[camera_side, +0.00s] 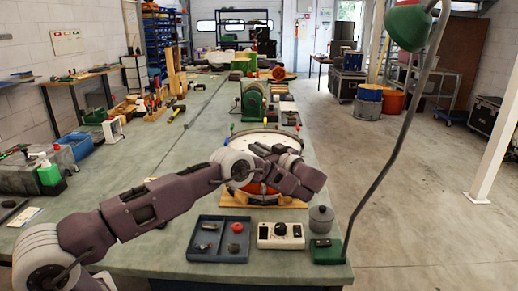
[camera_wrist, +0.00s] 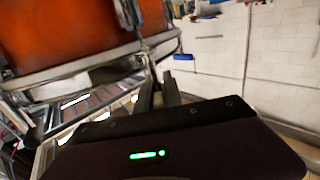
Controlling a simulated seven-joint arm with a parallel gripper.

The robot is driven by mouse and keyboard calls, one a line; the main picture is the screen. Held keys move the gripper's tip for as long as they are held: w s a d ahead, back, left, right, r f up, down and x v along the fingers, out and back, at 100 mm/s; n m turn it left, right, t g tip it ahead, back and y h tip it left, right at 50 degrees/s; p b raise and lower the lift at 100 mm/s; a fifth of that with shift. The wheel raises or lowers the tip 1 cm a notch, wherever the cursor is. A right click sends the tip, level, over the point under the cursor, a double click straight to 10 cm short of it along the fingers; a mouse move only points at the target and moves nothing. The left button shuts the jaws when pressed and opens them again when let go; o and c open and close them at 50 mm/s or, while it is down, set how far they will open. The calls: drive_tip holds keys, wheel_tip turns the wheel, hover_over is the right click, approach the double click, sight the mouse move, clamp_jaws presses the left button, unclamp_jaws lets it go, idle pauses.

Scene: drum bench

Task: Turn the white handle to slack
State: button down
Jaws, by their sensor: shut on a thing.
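The drum (camera_side: 262,189) has a white head and an orange shell and rests on a wooden base on the bench. Its orange shell and metal hoop also show in the wrist view (camera_wrist: 75,35). Green and yellow handles stand at its far rim. My arm reaches across the drum in the side view and covers much of it. My gripper (camera_wrist: 158,90) is beside the drum's rim, its fingers close together on something at the end of a metal rod. The white handle is not clearly seen; the fingers hide what they hold.
A blue-grey tray (camera_side: 219,239) with small parts, a white box with a black knob (camera_side: 280,236), a grey lidded pot (camera_side: 321,219) and a green lamp base (camera_side: 326,251) stand at the near bench edge. The lamp's bent stem rises at right. The bench left of the drum is mostly clear.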

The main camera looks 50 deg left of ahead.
drive_tip(key=shift+s+f+n+g, duration=0.15)
drive_tip(key=shift+n+g, duration=0.25)
drive_tip(key=shift+g, duration=0.2)
drive_tip(key=c, duration=1.5)
unclamp_jaws()
drive_tip(key=d, duration=0.5)
wheel_tip(320, 180, up, 7)
drive_tip(key=shift+r, duration=0.1)
